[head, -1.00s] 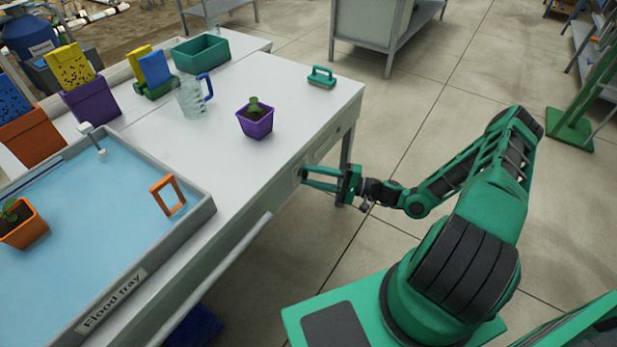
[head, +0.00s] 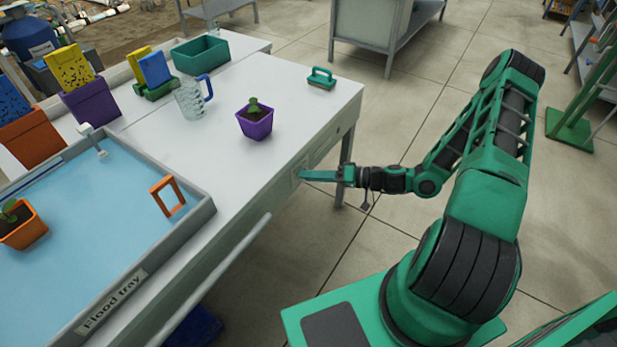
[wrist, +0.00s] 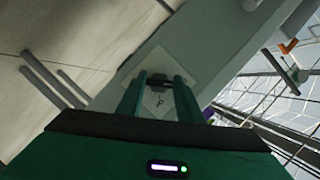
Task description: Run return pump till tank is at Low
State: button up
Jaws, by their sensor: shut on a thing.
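My gripper (head: 303,175) is at the front side of the white bench, its fingers pointing left at a small pale plate (head: 299,166). In the wrist view my gripper (wrist: 158,80) has its two green fingers on either side of a small dark knob (wrist: 157,77) on the pale plate (wrist: 161,104), and is shut on it. The plate bears a small dark symbol, too small to read. The flood tray (head: 205,217) on the bench holds blue water. I cannot make out a return pump, a tank or a Low mark.
An orange pot (head: 22,229) and an orange frame (head: 167,196) stand in the tray. A purple pot (head: 254,124), a clear jug (head: 190,104) and a green-handled brush (head: 321,78) are on the bench. A rail (head: 222,272) runs along its front.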

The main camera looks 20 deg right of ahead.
jog(key=shift+d+f+n+h, duration=0.15)
jog(key=shift+n+h, duration=0.35)
jog(key=shift+n, duration=0.1)
jog(key=o, duration=1.1)
jog(key=v, duration=1)
jog(key=shift+s+d, duration=0.2)
jog(key=shift+s, duration=0.1)
